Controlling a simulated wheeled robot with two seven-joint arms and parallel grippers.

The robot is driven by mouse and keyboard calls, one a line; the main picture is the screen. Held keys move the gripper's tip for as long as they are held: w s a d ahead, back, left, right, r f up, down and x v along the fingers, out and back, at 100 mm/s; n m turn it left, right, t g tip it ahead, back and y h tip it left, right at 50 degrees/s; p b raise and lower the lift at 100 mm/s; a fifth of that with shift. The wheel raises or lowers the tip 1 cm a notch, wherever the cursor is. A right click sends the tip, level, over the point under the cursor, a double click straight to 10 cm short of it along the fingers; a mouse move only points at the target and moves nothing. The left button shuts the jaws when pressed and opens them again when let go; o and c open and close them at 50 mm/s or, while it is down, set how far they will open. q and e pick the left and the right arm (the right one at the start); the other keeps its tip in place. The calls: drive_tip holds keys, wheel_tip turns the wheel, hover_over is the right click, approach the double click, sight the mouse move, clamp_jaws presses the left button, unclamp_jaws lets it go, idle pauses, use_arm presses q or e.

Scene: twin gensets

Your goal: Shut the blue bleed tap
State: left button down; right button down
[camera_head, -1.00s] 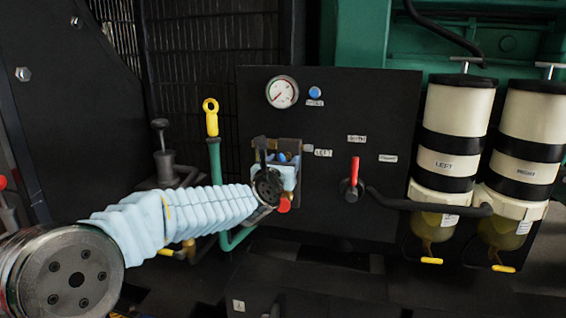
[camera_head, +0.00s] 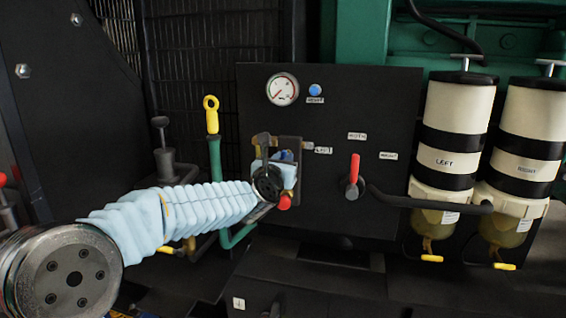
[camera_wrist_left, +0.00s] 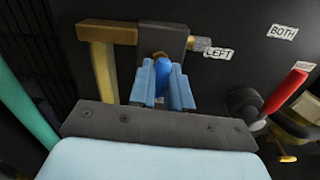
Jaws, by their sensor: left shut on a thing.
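The blue bleed tap (camera_wrist_left: 163,76) shows in the left wrist view between the two light blue fingers of my left gripper (camera_wrist_left: 163,88), which is shut on its handle. Behind it is a grey valve block with a brass pipe (camera_wrist_left: 102,70), beside a "LEFT" label. In the head view the left gripper (camera_head: 282,163) is at the left side of the black panel, and its dark wrist and fingers hide most of the tap. My right gripper is not in view.
The black panel (camera_head: 345,110) carries a gauge (camera_head: 282,90), a blue button (camera_head: 315,90) and a red lever (camera_head: 354,168). A red knob (camera_head: 285,202) is just below the gripper. A yellow-ringed handle (camera_head: 211,115) stands left. Two filter canisters (camera_head: 455,110) hang right.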

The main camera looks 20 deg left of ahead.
use_arm(q)
drive_tip(key=shift+m+b, duration=0.45)
drive_tip(key=shift+m, duration=0.75)
drive_tip(key=m, duration=0.2)
drive_tip(key=shift+m, duration=0.3)
drive_tip(key=m, duration=0.2)
drive_tip(key=shift+m+b, duration=0.3)
drive_tip(key=shift+m, duration=0.1)
drive_tip(key=m, duration=0.3)
drive_tip(key=shift+r+m, duration=0.1)
drive_tip(key=shift+m, duration=0.2)
drive_tip(key=m+p, duration=0.1)
drive_tip(key=m, duration=0.4)
drive_tip(key=m+p, duration=0.1)
drive_tip(key=m, duration=0.3)
drive_tip(key=shift+a+r, duration=0.1)
drive_tip(key=shift+m+p, duration=0.45)
drive_tip(key=shift+m, duration=0.45)
